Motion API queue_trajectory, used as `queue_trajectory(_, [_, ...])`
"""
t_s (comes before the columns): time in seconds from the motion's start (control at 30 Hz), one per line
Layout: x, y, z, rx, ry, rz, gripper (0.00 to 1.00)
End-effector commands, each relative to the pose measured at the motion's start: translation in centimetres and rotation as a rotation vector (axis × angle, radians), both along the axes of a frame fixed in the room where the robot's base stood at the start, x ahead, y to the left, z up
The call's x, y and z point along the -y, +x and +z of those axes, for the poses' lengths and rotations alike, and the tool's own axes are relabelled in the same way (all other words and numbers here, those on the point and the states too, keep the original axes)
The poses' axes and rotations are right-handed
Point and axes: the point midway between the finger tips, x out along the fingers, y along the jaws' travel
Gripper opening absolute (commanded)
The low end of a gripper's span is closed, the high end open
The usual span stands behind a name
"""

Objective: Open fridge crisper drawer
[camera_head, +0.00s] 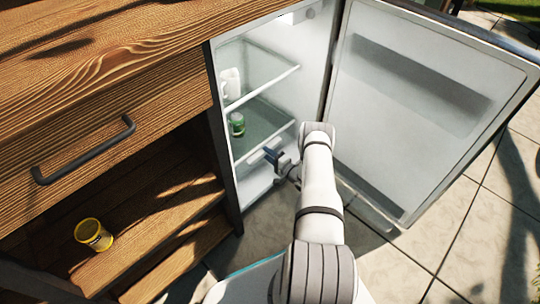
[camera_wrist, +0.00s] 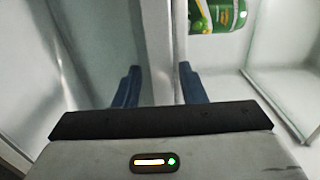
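The fridge (camera_head: 313,70) stands open, its door (camera_head: 420,100) swung out to the right. The crisper drawer (camera_head: 255,183) is the pale front low in the fridge, below the lower glass shelf; it appears pushed in. My gripper (camera_head: 272,156) is at the fridge opening, in front of the drawer's upper part. In the wrist view, the two blue fingers of my gripper (camera_wrist: 158,68) are apart, with a pale upright strip (camera_wrist: 160,45) beyond and between them. I cannot tell whether they touch it. My arm hides part of the fridge's lower right.
A green can (camera_head: 237,124) stands on the lower shelf and shows in the wrist view (camera_wrist: 215,15). A white mug (camera_head: 231,84) is on the upper shelf (camera_head: 272,84). A wooden cabinet (camera_head: 110,90) is at left, with a yellow tin (camera_head: 93,234) inside. Tiled floor is clear at right.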

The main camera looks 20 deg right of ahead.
Motion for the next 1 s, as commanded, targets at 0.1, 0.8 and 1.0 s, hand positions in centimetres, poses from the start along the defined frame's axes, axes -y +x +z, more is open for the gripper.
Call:
queue_trajectory(0.1, [0.0, 0.0, 0.0, 0.0, 0.0, 0.0, 0.27])
queue_trajectory(0.8, [0.3, -0.3, -0.2, -0.005, -0.001, -0.003, 0.0])
queue_trajectory(1.0, [-0.8, -1.8, -0.2, -0.008, 0.001, 0.025, 0.0])
